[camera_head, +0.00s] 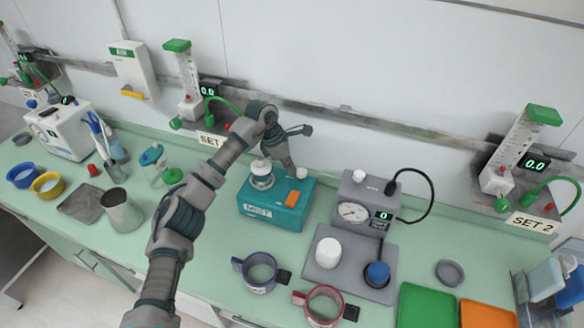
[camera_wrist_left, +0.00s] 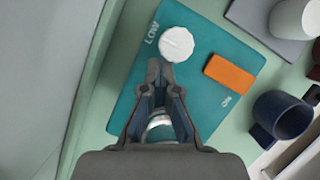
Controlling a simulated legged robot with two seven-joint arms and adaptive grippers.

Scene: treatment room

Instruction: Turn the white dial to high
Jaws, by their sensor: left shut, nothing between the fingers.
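The white dial (camera_wrist_left: 177,43) sits on top of the teal box (camera_wrist_left: 225,42), beside the word LOW. An orange switch (camera_wrist_left: 229,74) is on the same box. In the head view the teal box (camera_head: 258,209) stands mid-counter, its front lettered MIST; the dial is hard to make out there behind my gripper. My left gripper (camera_head: 291,167) points down over the box. In the wrist view its fingertips (camera_wrist_left: 160,68) are together and empty, just short of the dial's near edge; I cannot tell whether they touch it. My right gripper is not in view.
A metal-rimmed cup (camera_head: 262,181) stands on the box close to my left gripper. A grey gauge unit (camera_head: 351,193) is to the right. A blue mug (camera_head: 259,288) and a red mug (camera_head: 299,299) stand in front.

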